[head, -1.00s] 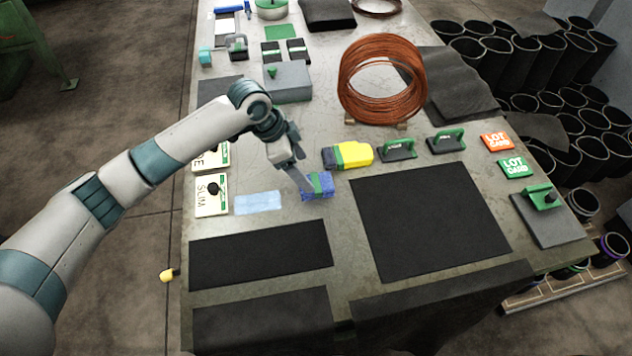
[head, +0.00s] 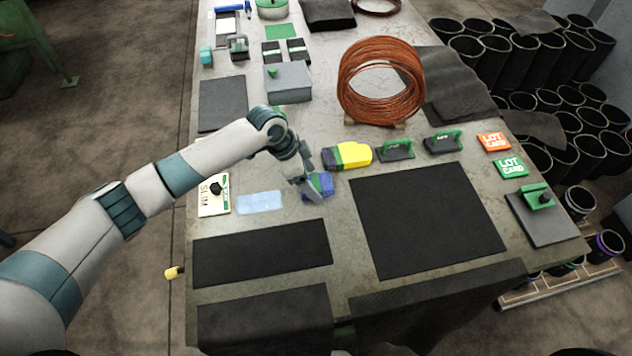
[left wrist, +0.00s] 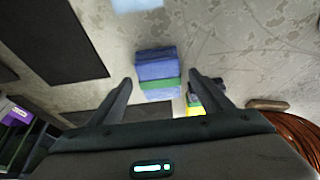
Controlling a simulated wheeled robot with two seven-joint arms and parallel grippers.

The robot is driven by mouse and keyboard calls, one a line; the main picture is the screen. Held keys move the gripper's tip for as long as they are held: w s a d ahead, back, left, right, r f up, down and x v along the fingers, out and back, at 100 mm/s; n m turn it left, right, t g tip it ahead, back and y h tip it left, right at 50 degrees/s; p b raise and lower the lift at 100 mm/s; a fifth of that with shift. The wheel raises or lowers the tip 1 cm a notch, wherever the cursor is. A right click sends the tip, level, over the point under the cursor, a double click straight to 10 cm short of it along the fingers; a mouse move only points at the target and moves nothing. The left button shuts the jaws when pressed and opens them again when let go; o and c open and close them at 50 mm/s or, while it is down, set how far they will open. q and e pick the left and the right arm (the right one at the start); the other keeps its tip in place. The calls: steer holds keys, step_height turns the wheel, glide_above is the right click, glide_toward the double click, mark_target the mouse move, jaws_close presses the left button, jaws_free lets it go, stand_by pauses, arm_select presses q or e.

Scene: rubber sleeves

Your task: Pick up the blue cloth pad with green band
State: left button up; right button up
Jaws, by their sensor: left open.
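The blue cloth pad with green band (head: 321,186) lies on the grey table, left of the large black mat. In the left wrist view the pad (left wrist: 157,70) shows between and just beyond the two fingers, its green band crossing it. My left gripper (head: 305,186) is open and empty at the pad, partly covering it in the head view. In the left wrist view its fingers (left wrist: 160,84) stand on either side of the pad; whether they touch it I cannot tell. My right gripper is not in view.
A yellow and dark pad (head: 349,156) lies close behind the blue pad. A pale blue cloth (head: 261,202) lies to its left. Black mats (head: 428,222) cover the front. A copper wire coil (head: 345,95) stands farther back. Green-handled tools (head: 397,149) lie to the right.

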arm_select(q)
steer(key=shift+x, duration=0.8)
steer(key=shift+c, duration=0.3)
steer(key=c, duration=1.1)
steer(key=shift+r+b, duration=0.4)
steer(key=shift+r, duration=0.4)
step_height(320, 180, up, 3)
steer(key=shift+f+b, duration=0.2)
steer(key=shift+b, duration=0.4)
steer(key=d+r+b, duration=0.1)
steer(key=d+r, duration=0.1)
steer(key=d, duration=0.2)
steer(key=w+d+r+b, duration=0.1)
steer(key=d+r, duration=0.1)
steer(key=d, duration=0.1)
steer(key=d+r+b, duration=0.2)
steer(key=d+r, duration=0.1)
steer(key=d, duration=0.1)
steer(key=shift+w+d, duration=0.2)
steer(key=shift+d, duration=0.15)
